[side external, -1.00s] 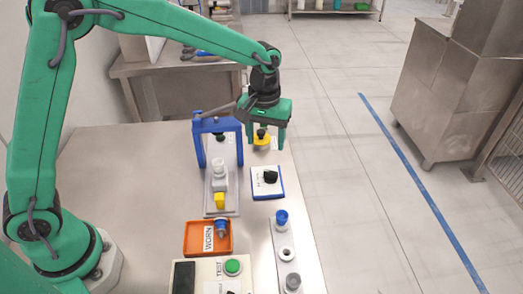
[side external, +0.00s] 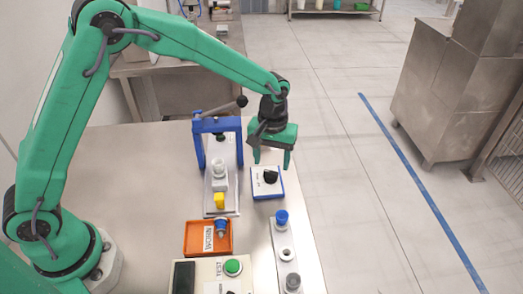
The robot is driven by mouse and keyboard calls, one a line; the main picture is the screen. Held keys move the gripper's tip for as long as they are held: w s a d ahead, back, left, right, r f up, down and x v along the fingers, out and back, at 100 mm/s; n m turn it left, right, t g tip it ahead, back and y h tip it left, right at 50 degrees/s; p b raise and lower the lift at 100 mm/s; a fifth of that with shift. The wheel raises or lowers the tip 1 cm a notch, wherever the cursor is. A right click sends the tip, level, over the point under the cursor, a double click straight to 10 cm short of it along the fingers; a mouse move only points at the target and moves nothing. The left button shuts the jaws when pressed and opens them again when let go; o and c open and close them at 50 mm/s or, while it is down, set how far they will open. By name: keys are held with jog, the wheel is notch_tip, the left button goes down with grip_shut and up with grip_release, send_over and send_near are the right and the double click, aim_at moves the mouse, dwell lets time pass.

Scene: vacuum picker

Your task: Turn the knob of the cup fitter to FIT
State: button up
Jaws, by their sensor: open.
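The black knob (side external: 270,176) sits on the white top of a blue-edged box (side external: 266,194), right of the blue frame (side external: 217,126) with a lever. The lettering on the box is too small to read, so I cannot tell the knob's setting. My gripper (side external: 272,160) is open and points down, with its two fingers apart. In the picture its fingertips are just above and behind the knob. I see no contact with it.
The lever's black ball (side external: 241,101) is close left of my gripper. An orange tray (side external: 191,250), a test box with a green button (side external: 232,267) and a strip with cups (side external: 278,240) are nearer the camera. The table's right edge is close to the blue-edged box.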

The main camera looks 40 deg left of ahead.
aim_at(271, 171)
jog(key=shift+f, duration=1.7)
jog(key=c, duration=1)
